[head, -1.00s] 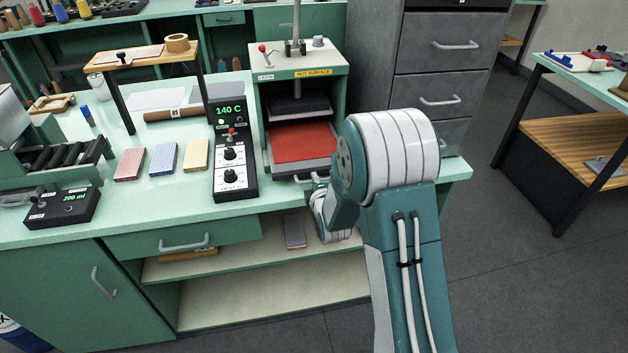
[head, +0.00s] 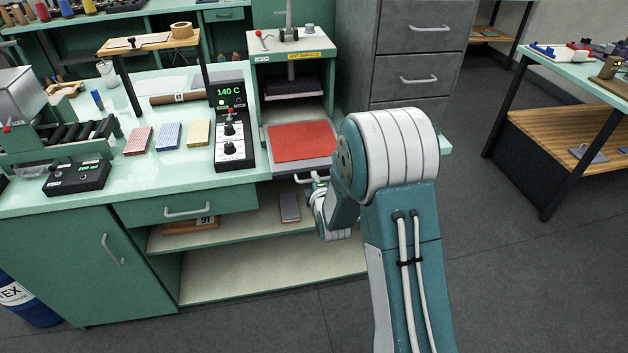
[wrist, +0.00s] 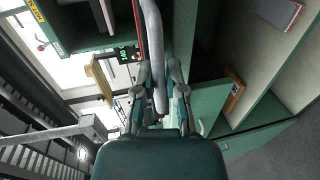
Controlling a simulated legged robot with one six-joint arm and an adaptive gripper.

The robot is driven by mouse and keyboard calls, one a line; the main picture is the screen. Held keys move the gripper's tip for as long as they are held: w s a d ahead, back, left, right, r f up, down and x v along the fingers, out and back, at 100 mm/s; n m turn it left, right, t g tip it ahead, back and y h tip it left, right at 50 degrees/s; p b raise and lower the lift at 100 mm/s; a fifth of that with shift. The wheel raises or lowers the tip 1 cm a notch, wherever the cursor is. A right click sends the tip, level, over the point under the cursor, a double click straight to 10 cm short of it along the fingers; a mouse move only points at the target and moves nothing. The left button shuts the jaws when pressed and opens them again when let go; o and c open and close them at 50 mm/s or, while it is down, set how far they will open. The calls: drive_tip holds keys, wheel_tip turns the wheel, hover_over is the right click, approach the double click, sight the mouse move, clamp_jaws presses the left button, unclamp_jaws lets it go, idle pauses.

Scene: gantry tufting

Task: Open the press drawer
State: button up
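The press (head: 291,50) stands on the green bench, a pale green frame with a yellow hot-surface label. Its drawer (head: 268,160), a grey tray with a red pad, is out towards me, its front beyond the bench edge. The drawer's grey handle (head: 311,178) is partly hidden by my arm in the head view. In the wrist view the handle (wrist: 152,30) runs down between the two fingers of my gripper (wrist: 160,88), which appear closed around it. The fingertips are mostly hidden in the head view.
A control box (head: 231,125) reading 140 C stands left of the drawer. Red, blue and yellow blocks lie further left. An open shelf (head: 270,265) is below the bench, and a grey filing cabinet (head: 405,60) stands behind right. The floor to the right is clear.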

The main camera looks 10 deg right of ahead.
drive_tip(key=o, duration=0.3)
drive_tip(key=shift+d+f, duration=0.15)
drive_tip(key=shift+f, duration=0.1)
drive_tip(key=shift+r, duration=0.1)
drive_tip(key=s, duration=0.4)
drive_tip(key=s+r, duration=0.1)
drive_tip(key=s, duration=0.2)
drive_tip(key=s+r, duration=0.1)
drive_tip(key=s, duration=0.3)
drive_tip(key=shift+s+r, duration=0.15)
drive_tip(key=shift+s, duration=0.2)
